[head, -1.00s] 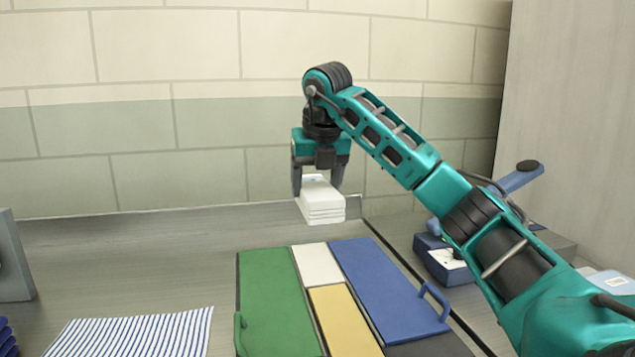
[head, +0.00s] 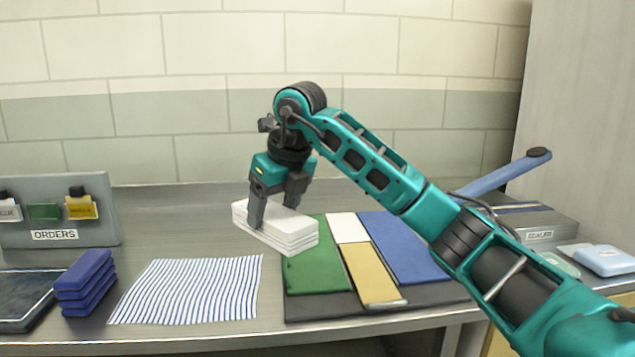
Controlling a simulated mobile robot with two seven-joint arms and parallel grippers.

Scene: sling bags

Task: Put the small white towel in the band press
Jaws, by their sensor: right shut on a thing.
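A thick folded white towel (head: 295,236) hangs level in my right gripper (head: 274,212), whose fingers are shut on its left part. It is beside the upper left corner of the board's green panel and partly covers that corner. Whether it touches the counter is hard to tell. A grey machine with a blue lever (head: 505,171) stands at the right, probably the band press. Its lever is raised at a slant, its label is too small to read for sure, and my right arm hides part of it. My left gripper is not in view.
A board with green (head: 318,277), white, yellow and blue panels lies at the centre. A striped cloth (head: 193,290), stacked blue cloths (head: 87,283) and an ORDERS stand (head: 75,205) are at the left. A pale blue folded item (head: 605,260) lies far right.

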